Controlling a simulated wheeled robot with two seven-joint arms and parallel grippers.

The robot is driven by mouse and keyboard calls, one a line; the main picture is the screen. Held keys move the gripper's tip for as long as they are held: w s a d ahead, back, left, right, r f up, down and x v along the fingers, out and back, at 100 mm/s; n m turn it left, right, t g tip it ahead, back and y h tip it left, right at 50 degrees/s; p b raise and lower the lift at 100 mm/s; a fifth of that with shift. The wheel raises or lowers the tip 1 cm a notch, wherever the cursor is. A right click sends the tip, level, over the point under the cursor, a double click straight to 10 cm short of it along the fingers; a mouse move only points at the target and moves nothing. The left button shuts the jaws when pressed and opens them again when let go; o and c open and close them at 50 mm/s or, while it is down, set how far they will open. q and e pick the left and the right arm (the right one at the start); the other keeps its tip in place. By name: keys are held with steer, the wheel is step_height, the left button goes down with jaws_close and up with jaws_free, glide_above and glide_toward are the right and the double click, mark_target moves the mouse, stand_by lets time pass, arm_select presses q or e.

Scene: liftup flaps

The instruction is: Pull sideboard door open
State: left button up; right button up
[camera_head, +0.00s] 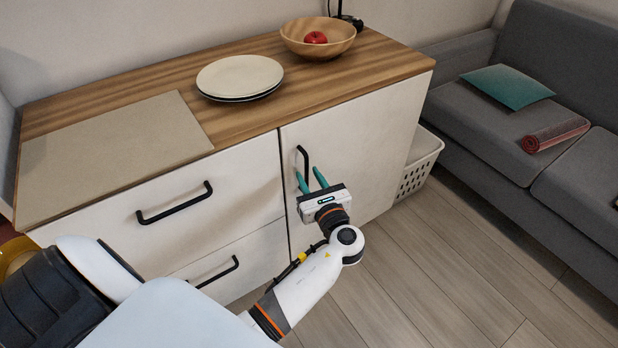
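The sideboard (232,185) is white with a wooden top. Its door (365,140) is on the right side of the front and looks closed, flush with the drawers. A black vertical door handle (302,156) sits near the door's upper left edge. My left gripper (307,172) is in front of the door at the handle. Its two teal fingers are open, with a gap between them. The handle's lower part runs down between or just behind the fingers; I cannot tell whether they touch it. My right gripper is not in view.
Drawers with black bar handles (175,204) are left of the door. On top are plates (240,76), a wooden bowl (318,45) with a red apple (315,37), and a flat beige panel (115,150). A white basket (418,165) and grey sofa (480,125) stand right. Floor in front is clear.

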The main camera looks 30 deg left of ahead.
arm_select(q)
steer(key=shift+w+a, duration=0.25)
steer(key=shift+a, duration=0.1)
steer(key=shift+c, duration=0.3)
jaws_close()
